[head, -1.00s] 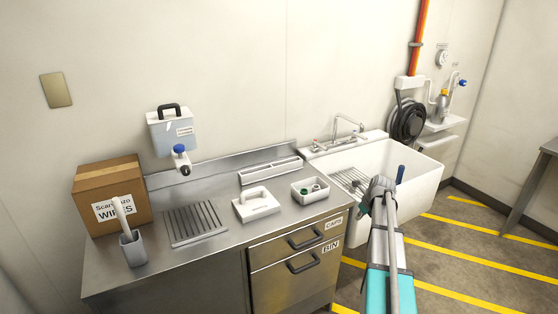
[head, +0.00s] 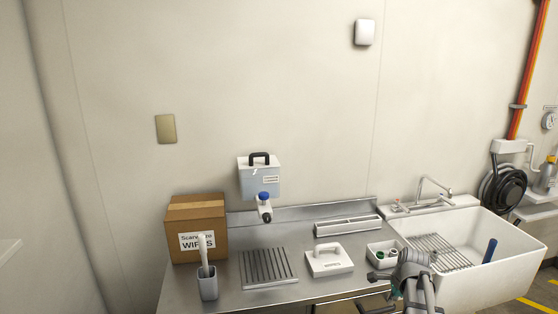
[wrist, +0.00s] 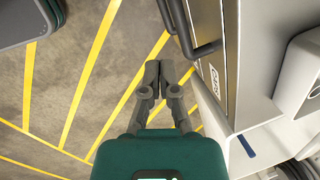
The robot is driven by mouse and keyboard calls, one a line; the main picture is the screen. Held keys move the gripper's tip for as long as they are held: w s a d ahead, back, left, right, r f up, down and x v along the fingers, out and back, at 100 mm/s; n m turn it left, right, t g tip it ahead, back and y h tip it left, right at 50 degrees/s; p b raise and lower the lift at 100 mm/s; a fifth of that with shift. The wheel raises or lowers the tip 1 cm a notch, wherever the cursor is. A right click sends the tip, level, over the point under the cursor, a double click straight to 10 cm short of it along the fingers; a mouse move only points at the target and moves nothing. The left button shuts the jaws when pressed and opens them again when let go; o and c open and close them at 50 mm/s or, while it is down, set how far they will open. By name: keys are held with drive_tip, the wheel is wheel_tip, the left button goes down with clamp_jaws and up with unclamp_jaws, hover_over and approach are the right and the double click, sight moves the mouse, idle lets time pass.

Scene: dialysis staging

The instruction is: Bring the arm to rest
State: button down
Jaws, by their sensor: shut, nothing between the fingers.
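My gripper (wrist: 160,68) shows in the wrist view with its two grey fingers together and nothing between them. It hangs over the floor (wrist: 110,100) with yellow stripes, in front of the drawer cabinet. In the head view my grey arm shows at the bottom right, in front of the counter edge by the sink. I cannot make out the fingertips clearly there.
The steel counter (head: 222,291) holds a wipes box (head: 196,253), a grey cup (head: 208,286), a white handled block (head: 329,263) and a small caps tray (head: 372,260). The white sink (head: 510,268) stands right. A drawer handle (wrist: 183,32) is close beside the fingers.

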drive_tip(key=s+a+r+n+g+p, duration=0.1)
drive_tip(key=s+a+r+n+p, duration=0.1)
drive_tip(key=s+a+n, duration=0.4)
drive_tip(key=s+a+r+n+g+h+p, duration=0.1)
drive_tip(key=s+a+r+n+p, duration=0.2)
drive_tip(key=a+n, duration=0.9)
drive_tip(key=s+n, duration=0.1)
drive_tip(key=s, duration=0.2)
drive_tip(key=shift+s+a, duration=0.2)
drive_tip(key=shift+s, duration=0.2)
